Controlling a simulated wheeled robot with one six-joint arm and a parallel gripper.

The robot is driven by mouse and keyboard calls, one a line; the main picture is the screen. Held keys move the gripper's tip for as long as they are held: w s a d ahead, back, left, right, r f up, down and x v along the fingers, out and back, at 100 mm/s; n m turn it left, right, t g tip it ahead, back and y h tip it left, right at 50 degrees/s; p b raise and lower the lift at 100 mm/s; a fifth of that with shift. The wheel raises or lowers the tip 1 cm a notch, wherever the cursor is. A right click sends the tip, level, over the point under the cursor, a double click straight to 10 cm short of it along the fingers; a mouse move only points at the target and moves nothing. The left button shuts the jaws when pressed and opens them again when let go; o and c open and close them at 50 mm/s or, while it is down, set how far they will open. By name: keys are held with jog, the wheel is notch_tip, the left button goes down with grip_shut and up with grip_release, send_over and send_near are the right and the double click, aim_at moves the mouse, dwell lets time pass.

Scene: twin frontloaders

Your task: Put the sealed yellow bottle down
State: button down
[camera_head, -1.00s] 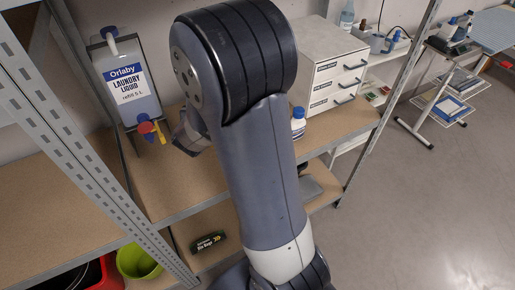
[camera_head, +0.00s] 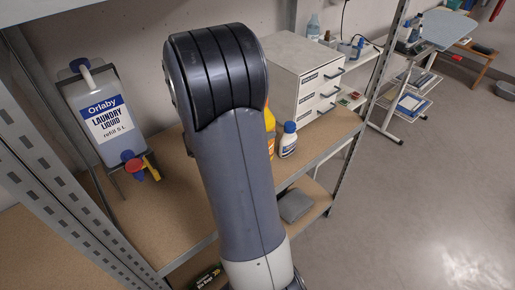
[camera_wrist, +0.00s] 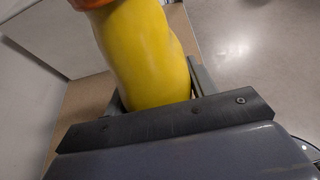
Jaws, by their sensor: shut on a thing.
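The yellow bottle (camera_wrist: 145,55) fills the upper middle of the wrist view, with an orange-red part at its top edge. My gripper (camera_wrist: 155,105) is shut on it, and the bottle leans slightly in that picture. In the head view a strip of a yellow bottle (camera_head: 270,130) shows just right of my arm, above or on the shelf board; most of it is hidden behind the arm. My gripper is hidden there too. I cannot tell whether the bottle's base touches the board.
A white bottle with a blue cap (camera_head: 287,140) stands close right of the yellow one. Behind it is a white drawer cabinet (camera_head: 300,85). Bare shelf board (camera_head: 165,205) lies left of my arm. Metal posts (camera_head: 60,150) frame the shelf.

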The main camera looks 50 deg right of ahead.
jog(key=shift+f, duration=2.65)
jog(key=shift+f+b, duration=0.15)
jog(key=shift+b, duration=0.25)
jog(key=c, duration=0.6)
grip_release()
jog(key=shift+o, duration=0.2)
jog(key=shift+r, duration=0.2)
jog(key=shift+a+r, duration=0.1)
jog(key=shift+a, duration=0.15)
jog(key=v, duration=1.1)
jog(key=shift+a, duration=0.3)
